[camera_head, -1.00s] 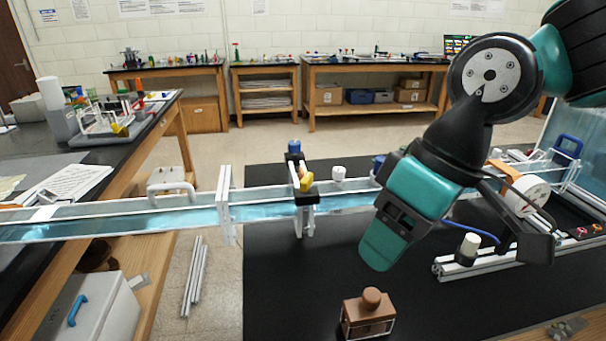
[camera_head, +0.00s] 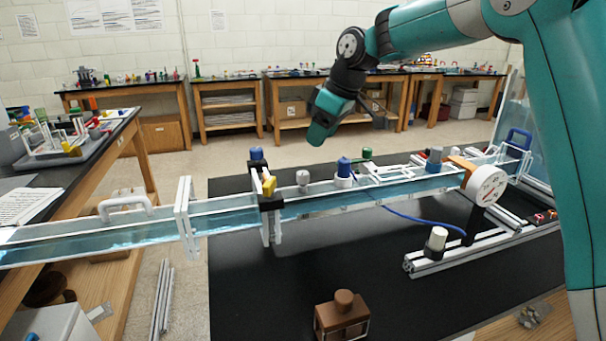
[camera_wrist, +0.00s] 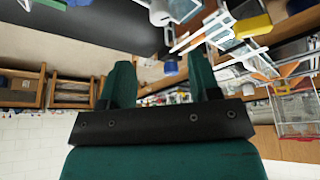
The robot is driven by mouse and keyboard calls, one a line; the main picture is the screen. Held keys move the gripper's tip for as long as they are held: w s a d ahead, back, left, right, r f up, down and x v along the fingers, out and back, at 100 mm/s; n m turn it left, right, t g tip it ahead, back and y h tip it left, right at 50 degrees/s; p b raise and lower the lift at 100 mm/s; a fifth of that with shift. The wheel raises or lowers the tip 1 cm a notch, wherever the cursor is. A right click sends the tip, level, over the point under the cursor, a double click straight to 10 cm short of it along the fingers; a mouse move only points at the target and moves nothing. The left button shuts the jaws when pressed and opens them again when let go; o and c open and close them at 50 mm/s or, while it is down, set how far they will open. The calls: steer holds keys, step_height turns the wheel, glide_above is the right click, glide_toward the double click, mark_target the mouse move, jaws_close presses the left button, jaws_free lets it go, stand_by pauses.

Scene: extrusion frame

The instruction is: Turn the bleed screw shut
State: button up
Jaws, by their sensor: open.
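Several knobs stand along the clear water channel (camera_head: 330,202). They include a white knob (camera_head: 303,177), a blue knob (camera_head: 344,167) on a white collar, and a grey-blue knob (camera_head: 434,158). A cream knob (camera_head: 438,238) sits on the aluminium extrusion frame (camera_head: 470,250). I cannot tell which one is the bleed screw. My gripper (camera_head: 318,138) is above and behind the channel, apart from all the knobs. The wrist view shows its two fingers (camera_wrist: 160,82) spread and empty. A small blue object (camera_wrist: 170,67) appears between them, farther off.
A dial gauge (camera_head: 486,185) with a blue tube stands on the extrusion frame. A brown block (camera_head: 342,316) stands at the front. The black tabletop (camera_head: 340,260) between them is mostly clear.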

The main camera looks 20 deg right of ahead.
mark_target(303, 172)
steer(key=p+x, duration=0.1)
steer(key=x, duration=1)
steer(key=shift+w+a+f, duration=0.1)
steer(key=shift+a+f, duration=0.1)
steer(key=shift+f, duration=0.15)
steer(key=c, duration=0.9)
steer(key=shift+c, duration=0.2)
steer(key=shift+m, duration=0.3)
steer(key=m+h, duration=0.1)
steer(key=m, duration=0.1)
steer(key=m+t+h, duration=0.1)
steer(key=m, duration=0.2)
steer(key=shift+b, duration=0.3)
steer(key=m+h, duration=0.1)
steer(key=m, duration=0.2)
steer(key=m+h, duration=0.1)
steer(key=m, duration=0.2)
steer(key=shift+m, duration=0.3)
